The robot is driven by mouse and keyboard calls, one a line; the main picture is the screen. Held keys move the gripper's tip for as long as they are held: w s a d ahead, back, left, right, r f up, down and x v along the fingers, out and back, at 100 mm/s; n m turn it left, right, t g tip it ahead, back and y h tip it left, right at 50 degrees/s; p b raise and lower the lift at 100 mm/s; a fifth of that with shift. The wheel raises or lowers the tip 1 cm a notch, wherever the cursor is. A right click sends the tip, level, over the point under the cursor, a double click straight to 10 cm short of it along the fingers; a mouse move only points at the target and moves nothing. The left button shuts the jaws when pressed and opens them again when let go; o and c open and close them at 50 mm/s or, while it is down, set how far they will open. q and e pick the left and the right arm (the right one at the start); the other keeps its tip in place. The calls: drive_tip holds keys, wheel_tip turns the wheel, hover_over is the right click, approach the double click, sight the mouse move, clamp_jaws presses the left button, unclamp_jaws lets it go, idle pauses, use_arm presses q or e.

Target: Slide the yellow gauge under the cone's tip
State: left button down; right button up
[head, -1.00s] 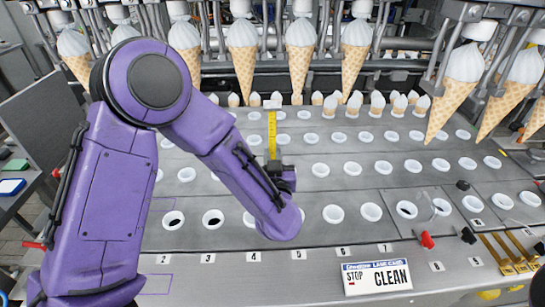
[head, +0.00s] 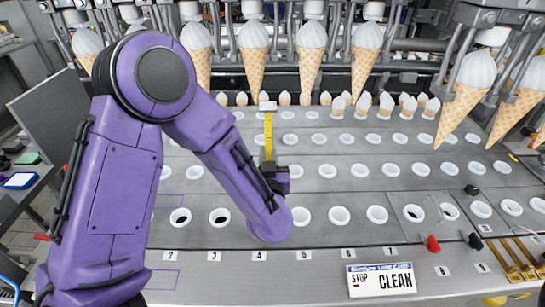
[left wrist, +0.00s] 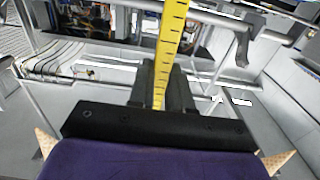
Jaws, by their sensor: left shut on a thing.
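The yellow gauge (head: 268,135) is a narrow upright strip with dark marks and a white piece at its top. My left gripper (head: 269,168) is shut on its lower end and holds it above the grey deck. In the left wrist view the gauge (left wrist: 171,45) rises between the dark fingers (left wrist: 163,88). A waffle cone with white cream (head: 252,58) hangs tip down behind and slightly left of the gauge. The cone's tip looks near the gauge's top in the picture, but I cannot tell the depth gap. My right gripper is not in view.
More cones (head: 310,55) hang in a row on both sides from metal holders. The deck (head: 345,262) has rows of white-rimmed holes and small white-topped cones (head: 362,105). A "STOP CLEAN" sign (head: 381,280) stands at the front, with red and black knobs (head: 433,244) at right.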

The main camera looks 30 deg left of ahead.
use_arm(q)
drive_tip(key=shift+s+a, duration=0.35)
drive_tip(key=shift+a, duration=0.2)
drive_tip(key=shift+s+a, duration=0.35)
drive_tip(key=shift+a, duration=0.2)
drive_tip(key=shift+p, duration=0.45)
idle(0.9)
drive_tip(key=shift+w+d, duration=0.5)
drive_tip(key=shift+d, duration=0.25)
drive_tip(key=shift+w+d, duration=0.5)
drive_tip(key=shift+d, duration=0.3)
drive_tip(key=shift+w+d, duration=0.5)
drive_tip(key=shift+d, duration=0.25)
drive_tip(key=shift+r, duration=0.15)
